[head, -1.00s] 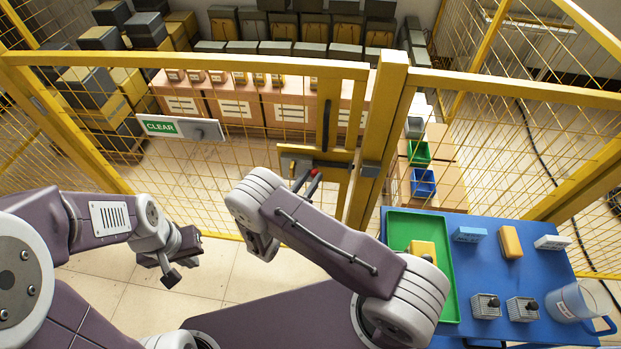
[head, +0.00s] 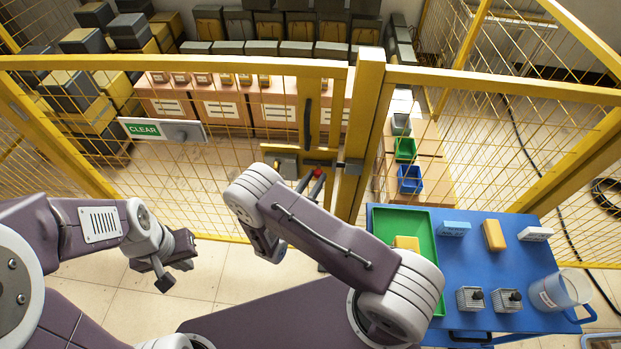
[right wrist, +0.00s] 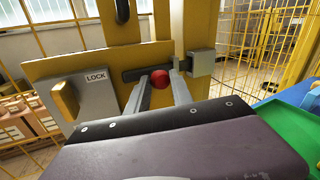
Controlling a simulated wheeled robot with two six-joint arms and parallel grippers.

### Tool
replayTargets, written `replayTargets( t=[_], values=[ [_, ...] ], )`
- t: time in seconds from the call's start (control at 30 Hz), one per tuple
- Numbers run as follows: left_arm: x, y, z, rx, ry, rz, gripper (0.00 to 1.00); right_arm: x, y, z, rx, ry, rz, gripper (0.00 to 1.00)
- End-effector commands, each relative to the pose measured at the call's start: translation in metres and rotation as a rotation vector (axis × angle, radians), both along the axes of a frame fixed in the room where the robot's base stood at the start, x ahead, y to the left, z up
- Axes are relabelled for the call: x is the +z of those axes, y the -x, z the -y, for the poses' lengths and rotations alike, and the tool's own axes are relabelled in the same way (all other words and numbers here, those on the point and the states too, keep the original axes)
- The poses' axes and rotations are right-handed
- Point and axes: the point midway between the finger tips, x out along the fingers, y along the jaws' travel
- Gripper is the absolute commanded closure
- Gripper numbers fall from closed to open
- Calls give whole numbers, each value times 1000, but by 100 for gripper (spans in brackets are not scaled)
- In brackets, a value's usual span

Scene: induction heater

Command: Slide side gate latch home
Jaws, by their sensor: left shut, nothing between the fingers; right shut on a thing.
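The side gate latch is a dark bolt (right wrist: 132,74) with a red knob (right wrist: 160,78), mounted on a yellow plate on the gate. The knob also shows in the head view (head: 318,172). My right gripper (right wrist: 163,84) is shut on the red knob, one finger on each side. The bolt points right, to a grey keeper block (right wrist: 201,63) on the post; its end is close to the block, and I cannot tell how far it is inside. The keeper also shows in the head view (head: 353,167). My left gripper (head: 166,276) is shut and empty, low at left, away from the gate.
A grey box marked LOCK with a yellow knob (right wrist: 66,100) sits left of the bolt. A CLEAR sign (head: 163,130) hangs on the mesh. A blue table (head: 470,260) with a green tray (head: 425,222) stands right of the post. Floor before the gate's left part is clear.

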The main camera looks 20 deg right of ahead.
Motion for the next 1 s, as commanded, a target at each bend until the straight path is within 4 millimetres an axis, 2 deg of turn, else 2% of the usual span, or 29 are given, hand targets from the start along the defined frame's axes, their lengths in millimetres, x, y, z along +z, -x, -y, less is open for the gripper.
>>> replayTargets(
  t=[0.07,0.1,0.17,0.2,0.53,0.8,1.0],
  values=[
    [0,0,0,0,0,0,100,0,0,1,-2,2,-1,100],
    [0,0,0,0,0,0,100,0,0,0,-1,2,0,70],
    [0,0,0,0,0,0,100,0,0,0,-1,1,-1,54],
    [0,0,0,0,0,0,100,0,0,0,0,1,-1,51],
    [-2,0,0,0,0,0,100,-1,2,-5,5,-1,-1,51],
    [-14,0,0,0,0,0,100,-3,43,-45,9,-2,0,51],
    [-18,0,0,0,0,0,100,-1,61,-62,3,-2,0,51]
  ],
)
